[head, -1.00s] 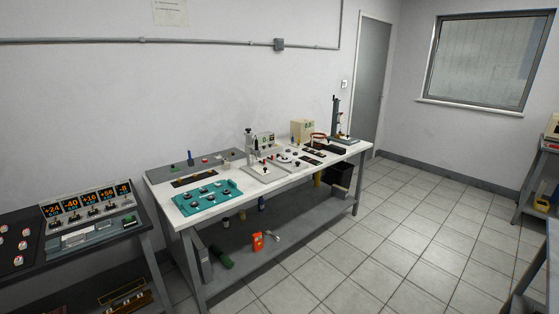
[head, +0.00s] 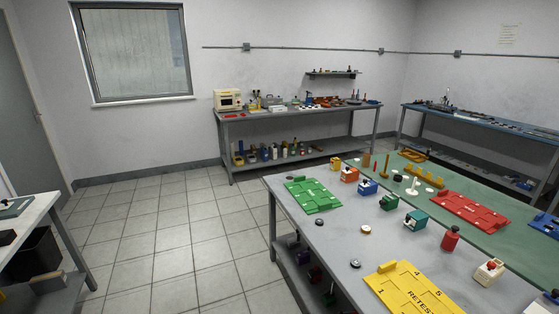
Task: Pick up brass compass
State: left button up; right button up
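A small round object with a brassy rim and pale face, which looks like the brass compass (head: 366,230), lies on the grey table (head: 330,241) at the right front. Two other small round discs lie near it: a dark one (head: 319,222) to its left and a grey one (head: 355,264) nearer to me. At this size I cannot be sure which is the compass. Neither of my grippers is in view.
A green tray (head: 313,195), a yellow tray (head: 408,287) and a red tray (head: 470,211) lie on the table, with several coloured blocks between. A back bench (head: 298,118) stands at the wall. Tiled floor (head: 170,220) is clear left of the table.

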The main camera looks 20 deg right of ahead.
aim_at(366, 229)
jog(key=i+z, duration=0.5)
jog(key=i+j+z, duration=0.15)
jog(key=i+z, duration=0.15)
jog(key=z, duration=0.15)
jog(key=i+j+z, duration=0.3)
jog(key=z, duration=0.2)
jog(key=i+j+z, duration=0.35)
jog(key=j+z, duration=0.15)
jog(key=i+j+z, duration=0.25)
jog(key=j+z, duration=0.2)
